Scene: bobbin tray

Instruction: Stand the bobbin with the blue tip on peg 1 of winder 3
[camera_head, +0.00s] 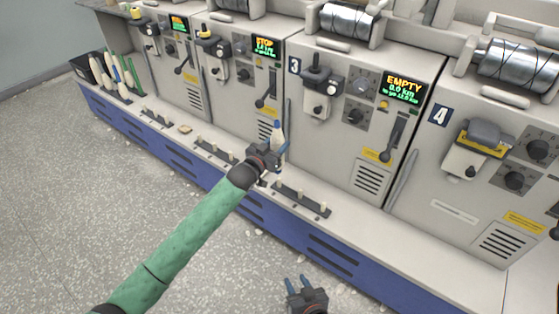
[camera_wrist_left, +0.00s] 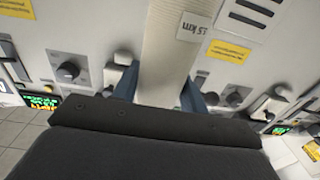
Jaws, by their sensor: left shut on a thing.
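My left gripper (camera_head: 277,148) is shut on a bobbin (camera_head: 277,130), seen upright over the ledge in front of the winders. Winder 3 (camera_head: 335,135) shows "EMPTY". Its peg strip (camera_head: 301,200) with short pale pegs lies on the ledge, just right of and below my left gripper. My right gripper (camera_head: 297,284) is open and empty at the bottom.
Other peg strips (camera_head: 214,150) lie along the ledge to the left. A dark box (camera_head: 90,68) and several standing bobbins (camera_head: 122,76) are at the far left end. Winder 4 (camera_head: 480,160) stands at the right. The speckled floor (camera_head: 110,200) in front is clear.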

